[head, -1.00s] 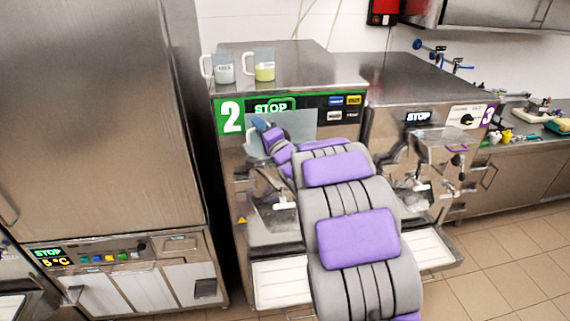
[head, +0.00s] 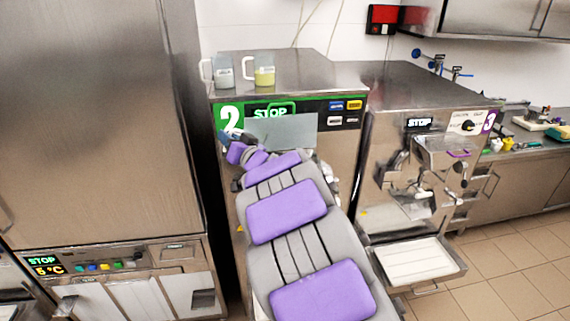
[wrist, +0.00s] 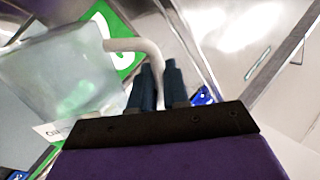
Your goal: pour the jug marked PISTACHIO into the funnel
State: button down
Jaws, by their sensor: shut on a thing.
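My gripper (wrist: 158,88) has blue fingers shut on the pale handle (wrist: 132,45) of a translucent jug (wrist: 62,70). The jug leans in the wrist view, and its label (wrist: 52,130) is cut off, so I cannot read its whole name. In the head view my gripper (head: 226,139) is in front of machine 2, below its green number panel. The held jug is not clearly distinguishable there. A pale translucent sheet (head: 284,131) shows beside the gripper; I cannot tell whether it belongs to the machine. Machine 2's funnel cannot be made out behind my arm.
Two jugs stand on machine 2's top: one whitish (head: 224,76), one yellow-green (head: 265,78), labels unreadable. Machine 3 (head: 420,125) stands to the right with a tray (head: 412,258). A steel cabinet (head: 85,120) is close at the left.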

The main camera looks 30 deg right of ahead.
jog(key=a+f+n+g+b, duration=0.1)
jog(key=a+f+n+b, duration=0.2)
jog(key=a+f+n, duration=0.1)
jog(key=shift+a+f+n, duration=0.15)
jog(key=shift+f+n, duration=0.15)
jog(key=shift+n, duration=0.4)
jog(key=shift+s, duration=0.1)
